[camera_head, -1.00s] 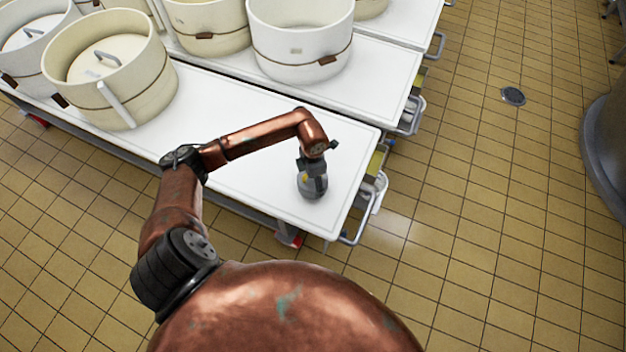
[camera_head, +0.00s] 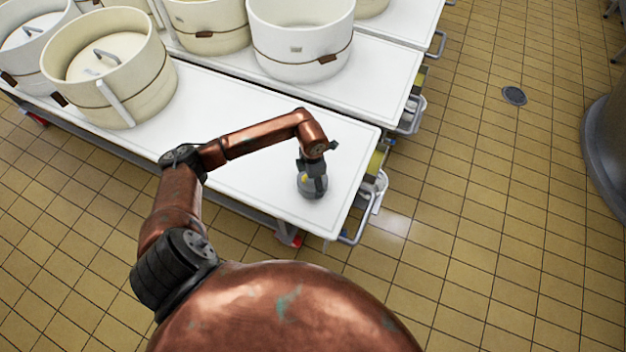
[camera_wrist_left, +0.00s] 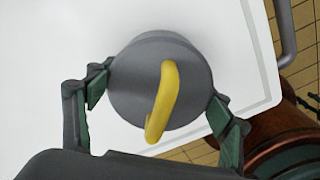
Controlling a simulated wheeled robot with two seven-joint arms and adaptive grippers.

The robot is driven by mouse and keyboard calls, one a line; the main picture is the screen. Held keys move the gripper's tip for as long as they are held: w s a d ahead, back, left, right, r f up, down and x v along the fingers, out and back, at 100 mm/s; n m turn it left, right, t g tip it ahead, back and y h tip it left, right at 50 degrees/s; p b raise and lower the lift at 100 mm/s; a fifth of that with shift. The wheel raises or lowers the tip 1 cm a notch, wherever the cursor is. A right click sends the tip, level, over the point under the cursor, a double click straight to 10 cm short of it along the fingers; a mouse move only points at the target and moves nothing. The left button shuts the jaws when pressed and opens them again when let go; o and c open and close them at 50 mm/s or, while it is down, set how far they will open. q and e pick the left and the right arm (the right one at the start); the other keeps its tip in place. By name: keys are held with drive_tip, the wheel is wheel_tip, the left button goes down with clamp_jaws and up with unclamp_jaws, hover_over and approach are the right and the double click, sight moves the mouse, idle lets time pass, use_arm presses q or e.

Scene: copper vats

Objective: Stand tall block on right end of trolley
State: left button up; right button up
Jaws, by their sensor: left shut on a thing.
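A grey round piece (camera_wrist_left: 135,75) with a yellow handle (camera_wrist_left: 165,98) shows in the left wrist view, seen from above. It also shows small in the head view (camera_head: 308,190), upright at the right end of the white trolley top (camera_head: 245,175). My left gripper (camera_head: 314,182) is over it, fingers pointing down. In the left wrist view my left gripper (camera_wrist_left: 158,100) has a finger on each side of the piece and is shut on it. Its underside is hidden, so I cannot tell whether it touches the trolley. I see no squared block. My right gripper is out of view.
Large cream vats (camera_head: 110,85) stand on the trolley's left part; a white vat (camera_head: 300,45) stands on the trolley behind. The trolley top between the cream vats and the grey piece is bare. A metal handle (camera_head: 358,228) projects from the right end. Tiled floor (camera_head: 480,220) lies open to the right.

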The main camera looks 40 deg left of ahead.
use_arm(q)
drive_tip(key=shift+w+f, duration=0.1)
drive_tip(key=shift+f, duration=0.1)
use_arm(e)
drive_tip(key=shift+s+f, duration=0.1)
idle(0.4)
use_arm(q)
drive_tip(key=o, duration=1.8)
drive_tip(key=shift+c, duration=0.2)
drive_tip(key=o, duration=0.4)
drive_tip(key=shift+s+f, duration=0.15)
drive_tip(key=shift+s, duration=0.05)
drive_tip(key=shift+r+p, duration=2.05)
drive_tip(key=shift+r, duration=1.6)
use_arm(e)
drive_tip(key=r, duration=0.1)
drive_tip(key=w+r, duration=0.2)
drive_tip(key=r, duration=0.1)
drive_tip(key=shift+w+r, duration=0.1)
